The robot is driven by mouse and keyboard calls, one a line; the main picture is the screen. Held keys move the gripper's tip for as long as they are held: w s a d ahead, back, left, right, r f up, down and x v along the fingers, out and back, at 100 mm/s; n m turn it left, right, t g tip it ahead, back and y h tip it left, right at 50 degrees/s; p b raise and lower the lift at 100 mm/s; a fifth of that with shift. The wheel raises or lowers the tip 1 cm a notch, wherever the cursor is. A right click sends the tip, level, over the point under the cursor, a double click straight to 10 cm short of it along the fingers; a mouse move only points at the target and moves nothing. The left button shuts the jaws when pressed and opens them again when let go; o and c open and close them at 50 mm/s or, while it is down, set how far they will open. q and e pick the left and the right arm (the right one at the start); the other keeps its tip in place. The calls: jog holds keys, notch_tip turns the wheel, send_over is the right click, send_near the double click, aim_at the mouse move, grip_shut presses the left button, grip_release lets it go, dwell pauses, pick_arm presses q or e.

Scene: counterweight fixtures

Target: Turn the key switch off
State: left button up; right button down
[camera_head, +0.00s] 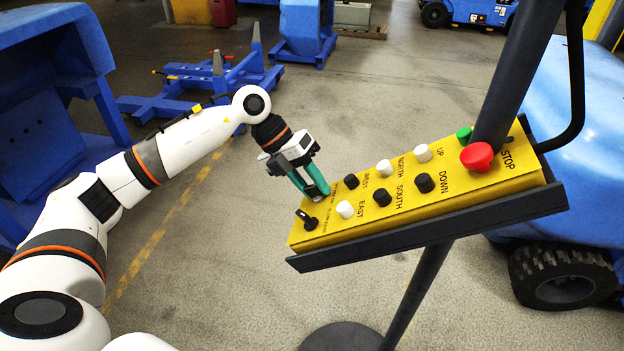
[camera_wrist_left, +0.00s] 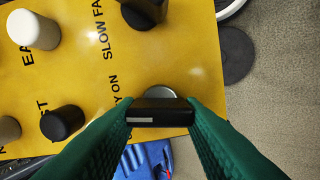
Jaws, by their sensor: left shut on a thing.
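The yellow control panel (camera_head: 405,203) is tilted on a dark stand. The key switch (camera_wrist_left: 160,113) has a black key head, and a silver round base shows behind it in the left wrist view. "KEY ON" lettering is partly visible beside it. My left gripper (camera_head: 317,193) has green fingers at the panel's left end, shut on the key switch from both sides. In the head view the fingers hide most or all of the key. My right gripper is in neither view.
A black slow/fast selector (camera_head: 306,220) sits close to the left fingers. Several black and white push buttons, a red stop button (camera_head: 476,157) and a green one (camera_head: 464,133) line the panel. A dark post (camera_head: 514,75) rises behind its right end.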

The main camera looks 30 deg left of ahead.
pick_arm(q)
jog(key=n+p, duration=0.3)
jog(key=n, duration=0.2)
jog(key=shift+a+r+n, duration=0.1)
jog(key=shift+a+n, duration=0.05)
jog(key=shift+n, duration=0.25)
jog(key=n+p, duration=0.2)
jog(key=n, duration=0.1)
jog(key=shift+a+n+h+p, duration=0.1)
jog(key=shift+n+h+p, duration=0.2)
jog(key=shift+n+p, duration=0.3)
jog(key=shift+f, duration=0.2)
jog(key=shift+n, duration=0.3)
jog(key=o, duration=1)
jog(key=shift+s, duration=0.1)
